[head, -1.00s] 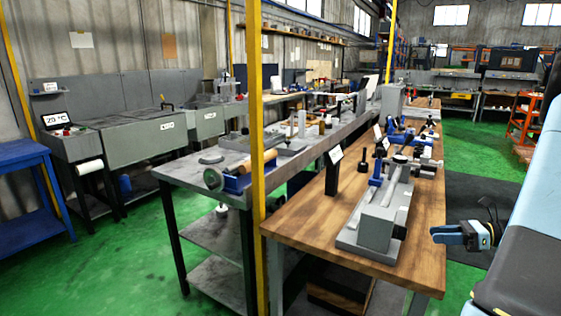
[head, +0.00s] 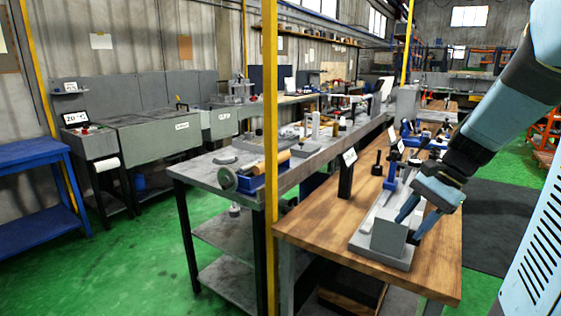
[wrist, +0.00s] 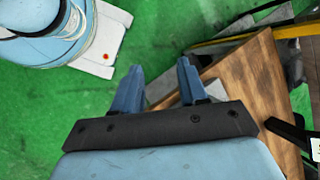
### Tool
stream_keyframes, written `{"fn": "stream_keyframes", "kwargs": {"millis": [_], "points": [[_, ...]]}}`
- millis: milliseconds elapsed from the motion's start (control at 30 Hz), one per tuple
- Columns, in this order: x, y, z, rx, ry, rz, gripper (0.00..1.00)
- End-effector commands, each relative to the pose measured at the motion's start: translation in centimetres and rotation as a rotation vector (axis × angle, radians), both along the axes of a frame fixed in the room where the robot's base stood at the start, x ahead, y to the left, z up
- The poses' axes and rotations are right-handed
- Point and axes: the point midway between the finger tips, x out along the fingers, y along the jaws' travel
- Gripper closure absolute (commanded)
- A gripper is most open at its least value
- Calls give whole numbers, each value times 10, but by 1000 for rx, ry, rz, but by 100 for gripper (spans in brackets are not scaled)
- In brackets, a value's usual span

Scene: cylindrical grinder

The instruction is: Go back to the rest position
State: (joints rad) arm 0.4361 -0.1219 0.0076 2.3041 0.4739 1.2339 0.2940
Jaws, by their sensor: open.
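My gripper (head: 407,230) hangs from my blue arm at the right of the head view, with its fingers pointing down. In that picture it overlaps the grey cylindrical grinder (head: 384,238) on the wooden bench; I cannot tell how far apart they are. In the wrist view my gripper (wrist: 160,70) has its two blue fingers spread, with nothing between them. Part of the grinder is hidden behind the gripper and forearm.
The wooden bench (head: 330,233) has bare wood at its front. A yellow post (head: 270,170) stands beside a grey metal table (head: 200,171). A blue table (head: 30,158) is at the left. The green floor (head: 130,262) between them is clear.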

Motion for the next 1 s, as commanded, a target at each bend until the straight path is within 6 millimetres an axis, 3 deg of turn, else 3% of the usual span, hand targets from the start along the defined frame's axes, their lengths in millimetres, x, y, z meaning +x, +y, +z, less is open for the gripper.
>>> {"fn": "stream_keyframes", "kwargs": {"millis": [400,700,1000], "points": [[-51,37,38,-332,-311,394,57],[-84,51,62,-551,-551,655,57],[-101,55,75,-672,-688,793,57]]}}
